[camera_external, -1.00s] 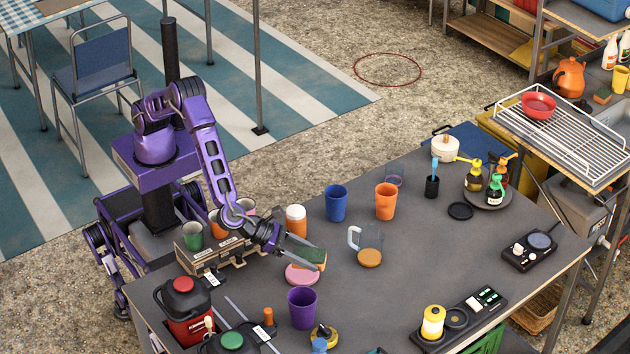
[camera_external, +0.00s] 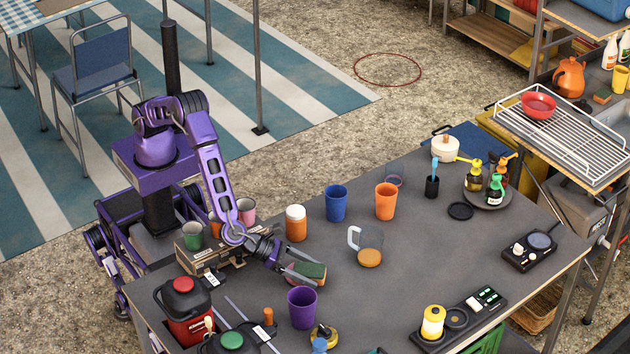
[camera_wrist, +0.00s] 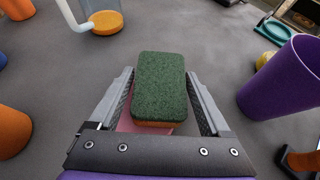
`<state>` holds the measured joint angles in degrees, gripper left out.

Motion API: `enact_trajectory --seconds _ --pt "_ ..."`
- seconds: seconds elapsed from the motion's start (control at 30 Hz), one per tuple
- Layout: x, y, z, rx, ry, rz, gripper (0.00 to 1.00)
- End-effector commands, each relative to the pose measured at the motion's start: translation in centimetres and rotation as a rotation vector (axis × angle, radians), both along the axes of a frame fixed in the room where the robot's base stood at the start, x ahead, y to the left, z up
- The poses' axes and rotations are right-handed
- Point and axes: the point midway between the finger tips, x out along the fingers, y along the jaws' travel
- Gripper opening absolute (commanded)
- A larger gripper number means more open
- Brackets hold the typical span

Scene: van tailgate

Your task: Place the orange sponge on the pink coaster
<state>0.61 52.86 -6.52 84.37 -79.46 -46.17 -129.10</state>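The orange sponge (camera_external: 312,270) has a green top face, and in the wrist view it (camera_wrist: 159,88) lies between my fingers with a thin orange edge showing at its near end. My gripper (camera_external: 308,270) is shut on it, with one finger along each side; the fingers (camera_wrist: 160,75) also show in the wrist view. The pink coaster (camera_external: 291,279) is mostly hidden behind the sponge and fingers. In the wrist view a pink part of the coaster (camera_wrist: 127,122) shows beneath the sponge. I cannot tell whether the sponge touches it.
A purple cup (camera_external: 302,308) stands close to my gripper on the near side. The table middle right of the jug is clear.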

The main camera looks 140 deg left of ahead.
Motion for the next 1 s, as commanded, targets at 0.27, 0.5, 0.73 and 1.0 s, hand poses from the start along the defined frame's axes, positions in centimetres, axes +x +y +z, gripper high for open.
enact_trajectory --seconds 0.27,0.5,0.73,1.0 --pt "0.0 0.0 0.1 0.0 0.0 0.0 0.97" --pt "-0.2 -0.3 0.7 -0.001 -0.001 -0.002 0.97" --pt "-3.2 -3.3 3.1 0.001 -0.001 -0.002 0.97" --pt "-6.4 -6.5 5.4 0.0 -0.001 -0.001 0.97"
